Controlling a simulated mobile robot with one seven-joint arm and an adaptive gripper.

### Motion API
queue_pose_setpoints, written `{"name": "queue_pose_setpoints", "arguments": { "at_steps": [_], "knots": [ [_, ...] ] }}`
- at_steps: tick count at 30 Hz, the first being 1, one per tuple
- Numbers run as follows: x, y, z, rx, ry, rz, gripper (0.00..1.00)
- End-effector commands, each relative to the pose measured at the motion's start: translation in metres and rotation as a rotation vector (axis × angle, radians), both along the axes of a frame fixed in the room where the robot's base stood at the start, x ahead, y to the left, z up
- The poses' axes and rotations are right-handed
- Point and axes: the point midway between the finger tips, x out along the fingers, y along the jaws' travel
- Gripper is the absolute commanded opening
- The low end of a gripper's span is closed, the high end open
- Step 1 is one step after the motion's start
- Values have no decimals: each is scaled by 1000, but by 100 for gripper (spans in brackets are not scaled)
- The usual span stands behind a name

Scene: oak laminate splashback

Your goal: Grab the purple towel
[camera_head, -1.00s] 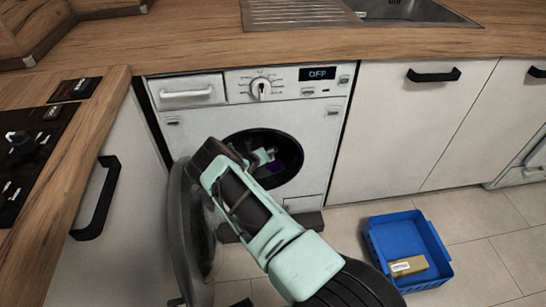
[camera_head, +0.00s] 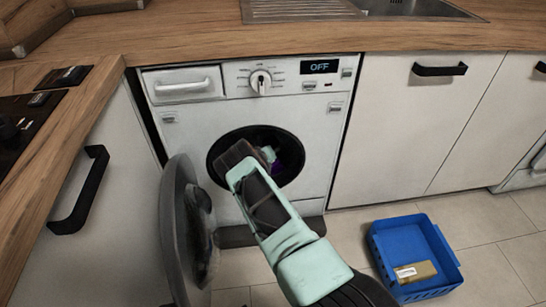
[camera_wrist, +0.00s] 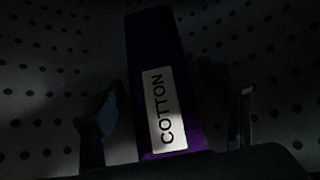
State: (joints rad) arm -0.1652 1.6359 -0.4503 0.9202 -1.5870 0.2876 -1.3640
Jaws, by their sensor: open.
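The purple towel (camera_wrist: 168,60) lies inside the washing machine drum, dark in the wrist view, with a white label reading "COTTON". In the head view a bit of it shows as purple (camera_head: 290,158) inside the round opening. My gripper (camera_wrist: 165,115) is open, with one finger on each side of the towel in the wrist view. I cannot tell whether the fingers touch it. In the head view my arm reaches into the opening and hides most of the gripper.
The washing machine (camera_head: 320,125) has its round door (camera_head: 180,235) swung open to the left of my arm. Its display reads OFF. A blue basket (camera_head: 386,238) with a small labelled box (camera_head: 414,272) stands on the floor at right. The drum wall (camera_wrist: 40,60) surrounds the towel.

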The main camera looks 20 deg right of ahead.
Motion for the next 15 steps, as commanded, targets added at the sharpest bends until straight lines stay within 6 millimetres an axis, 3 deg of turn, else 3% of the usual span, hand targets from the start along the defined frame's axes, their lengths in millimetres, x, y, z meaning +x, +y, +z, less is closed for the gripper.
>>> {"name": "queue_pose_setpoints", "arguments": {
  "at_steps": [3, 15],
  "knots": [
    [0, 0, 1, 0, 0, 0, 69],
    [0, 0, 1, 0, 0, 0, 25]
  ]
}}
